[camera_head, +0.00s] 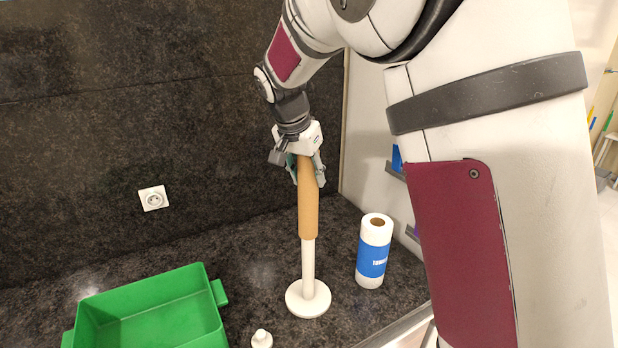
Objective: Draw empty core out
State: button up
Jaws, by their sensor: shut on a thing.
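A brown cardboard core (308,205) is on a white upright holder with a round base (308,298). The core sits high on the post, and the white post shows bare below the core's lower end. My gripper (307,177) is shut on the upper part of the core from above. The core's top end is hidden by the gripper. The post's upper part is hidden, so I cannot tell how far it reaches inside the core.
A full paper towel roll (373,252) with a blue label stands right of the holder. A green crate (150,310) is at the front left. A small white knob-like piece (262,339) lies between crate and holder. A dark wall with a socket (153,198) stands behind.

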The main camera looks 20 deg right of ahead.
jog(key=shift+r, duration=0.8)
dwell(0.4)
